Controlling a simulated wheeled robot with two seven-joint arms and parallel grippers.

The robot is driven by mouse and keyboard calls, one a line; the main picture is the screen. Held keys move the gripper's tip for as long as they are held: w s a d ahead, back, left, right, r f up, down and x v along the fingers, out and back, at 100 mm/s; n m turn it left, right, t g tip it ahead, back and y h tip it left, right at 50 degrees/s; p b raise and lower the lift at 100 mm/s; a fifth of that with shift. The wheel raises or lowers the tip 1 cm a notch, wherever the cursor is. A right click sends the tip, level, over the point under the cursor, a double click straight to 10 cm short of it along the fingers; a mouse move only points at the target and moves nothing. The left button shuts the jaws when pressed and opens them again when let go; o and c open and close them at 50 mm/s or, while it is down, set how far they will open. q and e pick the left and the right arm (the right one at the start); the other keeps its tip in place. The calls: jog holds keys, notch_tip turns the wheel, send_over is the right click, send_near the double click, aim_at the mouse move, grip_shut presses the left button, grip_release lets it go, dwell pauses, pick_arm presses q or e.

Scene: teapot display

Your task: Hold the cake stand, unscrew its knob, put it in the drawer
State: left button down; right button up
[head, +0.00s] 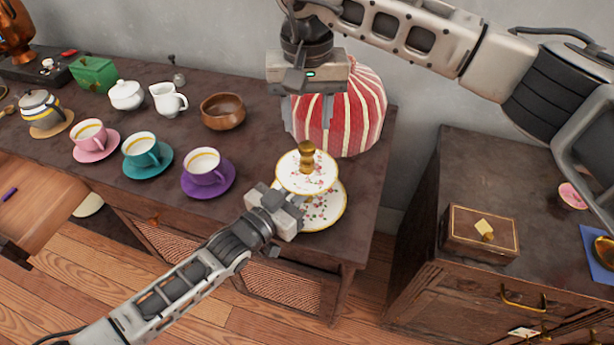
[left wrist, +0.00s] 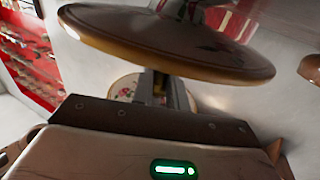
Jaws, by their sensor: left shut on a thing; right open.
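The two-tier cake stand, with floral white plates edged in gold, stands near the front right of the dark table; its upper plate (head: 296,183) and lower plate (head: 335,212) show in the head view. Its gold knob (head: 306,157) is upright on top. My left gripper (head: 292,207) is shut on the stand between the plates; the grip itself is mostly hidden. In the left wrist view the upper plate (left wrist: 170,45) is above the fingers (left wrist: 160,88). My right gripper (head: 307,118) is open and empty, above and behind the knob. A drawer handle (head: 522,300) shows on the right cabinet.
A red striped cosy (head: 360,115) stands close behind the right gripper. A wooden bowl (head: 222,110) and a purple saucer (head: 223,185) with a cup lie left of the stand. A wooden box (head: 478,232) is on the right cabinet, across a gap from the table.

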aim_at(307, 144)
jog(key=m, duration=1.3)
jog(key=shift+m, duration=0.4)
jog(key=m, duration=2.6)
jog(key=shift+m, duration=0.4)
jog(key=m, duration=0.3)
jog(key=shift+m, duration=0.4)
jog(key=shift+f+m, duration=0.3)
jog(key=shift+f, duration=3.75)
